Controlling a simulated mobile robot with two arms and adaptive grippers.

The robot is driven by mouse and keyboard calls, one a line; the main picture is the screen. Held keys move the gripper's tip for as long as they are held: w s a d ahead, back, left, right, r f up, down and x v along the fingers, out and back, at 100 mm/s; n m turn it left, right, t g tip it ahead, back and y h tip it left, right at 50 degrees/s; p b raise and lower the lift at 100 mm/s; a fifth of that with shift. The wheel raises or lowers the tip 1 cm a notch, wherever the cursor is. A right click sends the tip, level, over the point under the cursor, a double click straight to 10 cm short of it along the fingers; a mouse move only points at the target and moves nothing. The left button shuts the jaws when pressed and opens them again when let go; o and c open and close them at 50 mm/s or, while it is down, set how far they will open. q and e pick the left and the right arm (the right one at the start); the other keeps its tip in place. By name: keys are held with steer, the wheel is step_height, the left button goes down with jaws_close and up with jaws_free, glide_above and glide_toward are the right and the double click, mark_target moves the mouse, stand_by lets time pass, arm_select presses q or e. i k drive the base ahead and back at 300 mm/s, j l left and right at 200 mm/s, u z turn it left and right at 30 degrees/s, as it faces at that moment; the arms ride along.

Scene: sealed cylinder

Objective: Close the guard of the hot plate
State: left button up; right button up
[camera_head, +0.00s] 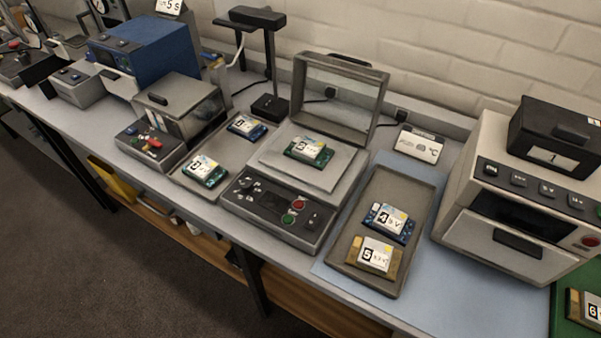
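The hot plate (279,163) stands at the middle of the bench. Its control panel (278,208) faces the front, with a green and a red button. Its guard (345,69), a grey frame with a clear pane and a dark handle on top, stands raised at the back, leaning slightly backward. A green circuit board (308,150) with a white label lies on the plate below the open guard. Neither of my grippers is in view.
A tray (408,183) with boards 4 and 5 lies to the right, and another tray (221,148) with two boards to the left. A lamp-like stand (270,62) rises behind left. An oven-like unit (520,190) stands at the right. The space above the plate is clear.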

mark_target(344, 64)
steer(key=i+j, duration=0.1)
steer(key=j, duration=0.4)
steer(key=j+z, duration=0.1)
steer(key=j, duration=0.4)
steer(key=i+j, duration=0.15)
steer(key=j, duration=0.35)
